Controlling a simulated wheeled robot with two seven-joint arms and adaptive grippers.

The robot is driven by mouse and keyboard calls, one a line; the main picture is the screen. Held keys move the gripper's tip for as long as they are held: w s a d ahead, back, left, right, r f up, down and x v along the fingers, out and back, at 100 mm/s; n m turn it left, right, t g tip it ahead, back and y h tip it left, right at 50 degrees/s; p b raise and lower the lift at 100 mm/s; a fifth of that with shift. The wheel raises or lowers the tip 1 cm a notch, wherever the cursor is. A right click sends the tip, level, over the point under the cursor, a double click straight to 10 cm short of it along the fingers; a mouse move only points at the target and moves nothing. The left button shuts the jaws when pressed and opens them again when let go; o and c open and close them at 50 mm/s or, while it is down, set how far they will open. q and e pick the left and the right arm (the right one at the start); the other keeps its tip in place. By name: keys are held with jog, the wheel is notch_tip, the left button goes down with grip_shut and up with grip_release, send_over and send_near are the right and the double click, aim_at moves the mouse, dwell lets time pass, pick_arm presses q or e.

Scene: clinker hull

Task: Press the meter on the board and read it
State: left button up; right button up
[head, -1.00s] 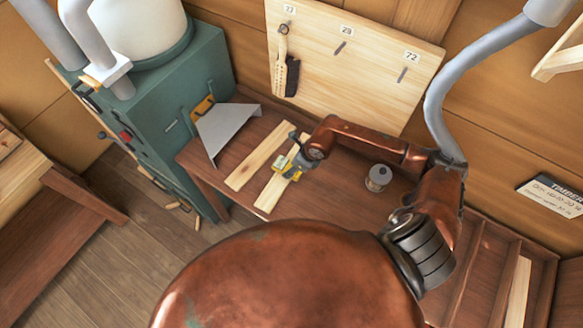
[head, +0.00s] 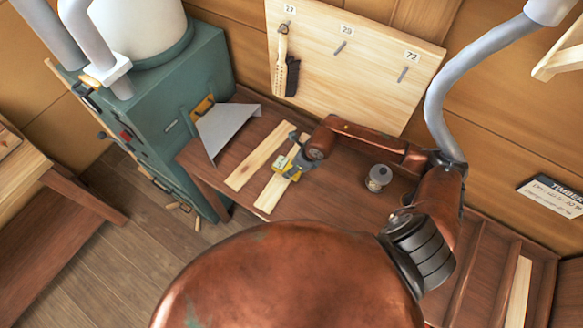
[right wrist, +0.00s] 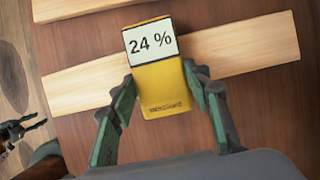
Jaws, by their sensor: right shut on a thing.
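The yellow meter (head: 283,166) is on the right-hand of two pale boards (head: 272,193) lying on the brown bench. In the right wrist view the meter (right wrist: 163,84) lies across the middle of a board (right wrist: 240,48), and its white display reads "24 %". My right gripper (head: 292,160) is shut on the meter, with one green-padded finger on each side of it. Whether the meter's underside touches the board is hidden. A dark claw-like part, probably my left gripper (right wrist: 18,130), shows at the left edge of the right wrist view, too small to judge.
The second board (head: 256,155) lies to the left. A grey sheet-metal hood (head: 228,128) stands beside the green machine (head: 170,95). A small tin (head: 378,178) stands right of my gripper. A pegboard (head: 375,45) with a hanging brush (head: 281,70) is behind the bench.

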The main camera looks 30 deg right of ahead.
jog(key=shift+s+f, duration=0.2)
dwell(0.3)
jog(key=shift+w+r+p, duration=0.2)
jog(key=shift+r+p, duration=2.05)
jog(key=shift+r, duration=1.9)
